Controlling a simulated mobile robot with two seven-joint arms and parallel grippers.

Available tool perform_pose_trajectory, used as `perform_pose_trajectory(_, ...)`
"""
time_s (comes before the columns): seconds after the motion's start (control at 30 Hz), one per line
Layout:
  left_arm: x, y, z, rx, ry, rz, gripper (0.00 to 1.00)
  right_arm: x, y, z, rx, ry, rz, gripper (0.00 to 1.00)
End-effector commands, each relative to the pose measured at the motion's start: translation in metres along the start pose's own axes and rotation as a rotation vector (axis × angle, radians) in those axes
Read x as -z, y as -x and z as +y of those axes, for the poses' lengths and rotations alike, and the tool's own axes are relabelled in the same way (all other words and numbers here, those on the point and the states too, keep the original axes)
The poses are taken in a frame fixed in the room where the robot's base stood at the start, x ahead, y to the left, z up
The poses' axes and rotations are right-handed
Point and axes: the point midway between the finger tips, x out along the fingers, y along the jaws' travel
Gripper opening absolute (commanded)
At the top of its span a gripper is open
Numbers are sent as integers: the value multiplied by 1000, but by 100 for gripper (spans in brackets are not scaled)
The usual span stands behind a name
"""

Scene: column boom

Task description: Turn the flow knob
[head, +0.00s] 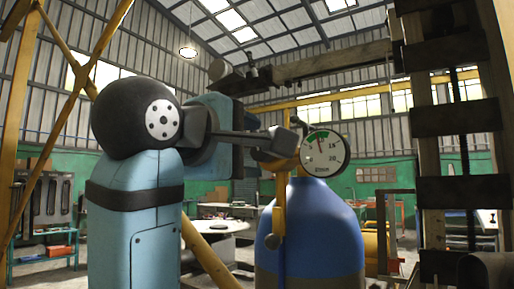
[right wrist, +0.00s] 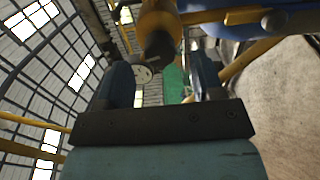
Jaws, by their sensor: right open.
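The dark flow knob (right wrist: 159,46) sits on the end of an orange-yellow regulator body (right wrist: 158,18) in the right wrist view. My right gripper (right wrist: 161,62) is open, its two blue-grey fingers standing either side of the knob's line, with visible room on both sides. How far the fingertips reach along the knob is hard to tell. In the head view my right gripper (head: 276,146) is at the left side of the regulator and largely hides the knob. The round gauge (head: 325,153) is on the right of the regulator, above the blue cylinder (head: 318,225). My left gripper does not show.
A dark, ribbed column (head: 455,120) rises at the right. Tables (head: 215,226) stand in the hall behind. A yellow diagonal brace (head: 18,130) crosses at the left.

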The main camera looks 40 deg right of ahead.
Motion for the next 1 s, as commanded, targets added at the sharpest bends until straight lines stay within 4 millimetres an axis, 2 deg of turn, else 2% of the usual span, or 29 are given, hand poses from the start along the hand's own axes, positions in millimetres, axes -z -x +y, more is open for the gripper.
perform_pose_trajectory(0.2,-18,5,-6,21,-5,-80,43,0,53,2,-3,0,1,61)
perform_pose_trajectory(0.4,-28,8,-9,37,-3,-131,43,0,88,2,-2,0,0,61)
perform_pose_trajectory(0.6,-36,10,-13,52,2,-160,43,0,103,0,1,-1,0,61)
perform_pose_trajectory(1.0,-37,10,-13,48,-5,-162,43,0,104,0,1,0,0,61)
